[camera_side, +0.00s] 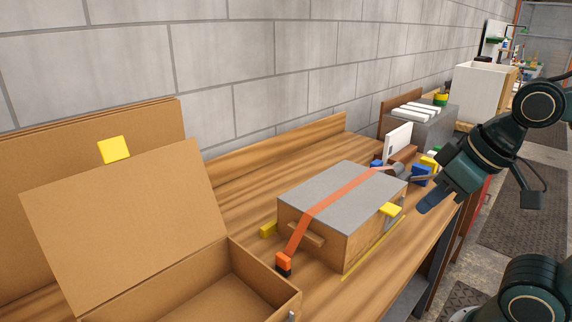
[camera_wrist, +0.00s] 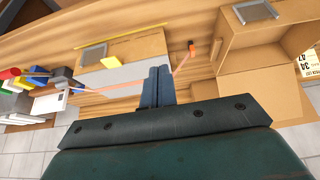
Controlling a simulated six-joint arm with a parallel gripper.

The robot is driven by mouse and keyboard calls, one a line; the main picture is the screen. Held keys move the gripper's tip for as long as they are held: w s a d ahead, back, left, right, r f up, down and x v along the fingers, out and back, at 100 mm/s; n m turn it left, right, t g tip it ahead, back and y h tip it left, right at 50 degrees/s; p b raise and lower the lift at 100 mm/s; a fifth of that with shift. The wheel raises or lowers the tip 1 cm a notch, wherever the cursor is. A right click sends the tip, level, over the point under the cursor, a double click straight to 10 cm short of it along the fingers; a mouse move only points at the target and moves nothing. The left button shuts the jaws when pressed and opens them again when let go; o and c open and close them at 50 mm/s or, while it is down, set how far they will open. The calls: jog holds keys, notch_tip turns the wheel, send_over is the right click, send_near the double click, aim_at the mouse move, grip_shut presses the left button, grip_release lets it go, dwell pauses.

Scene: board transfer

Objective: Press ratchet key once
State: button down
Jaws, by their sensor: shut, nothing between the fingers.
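A wooden box with a grey top (camera_side: 335,186) stands on the bench, and an orange strap (camera_side: 337,203) runs across it. The strap ends at an orange and black block (camera_side: 284,264) at the box's front left. Its other end meets a grey metal part (camera_side: 392,171) at the back right; I cannot tell whether this is the ratchet key. In the wrist view the strap (camera_wrist: 112,84) passes behind my fingers. My gripper (camera_side: 425,206) is shut and empty, in the air right of the box. In the wrist view my gripper (camera_wrist: 160,72) is in front of the box (camera_wrist: 122,46).
An open cardboard box (camera_side: 125,225) stands at the left. Bare bench (camera_side: 240,190) shows left of the box.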

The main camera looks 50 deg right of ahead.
jog(key=w+d+r+m, duration=0.2)
jog(key=w+d, duration=0.1)
jog(key=w, duration=0.3)
jog(key=w+d+r+m, duration=0.1)
jog(key=w+d+r, duration=0.1)
jog(key=w, duration=0.4)
jog(key=m+t+h, duration=0.3)
jog(key=m+h, duration=0.1)
jog(key=m, duration=0.7)
send_over(379, 163)
notch_tip(379, 163, down, 11)
jog(key=shift+a+f, duration=0.1)
jog(key=shift+f, duration=0.1)
jog(key=shift+f, duration=4.3)
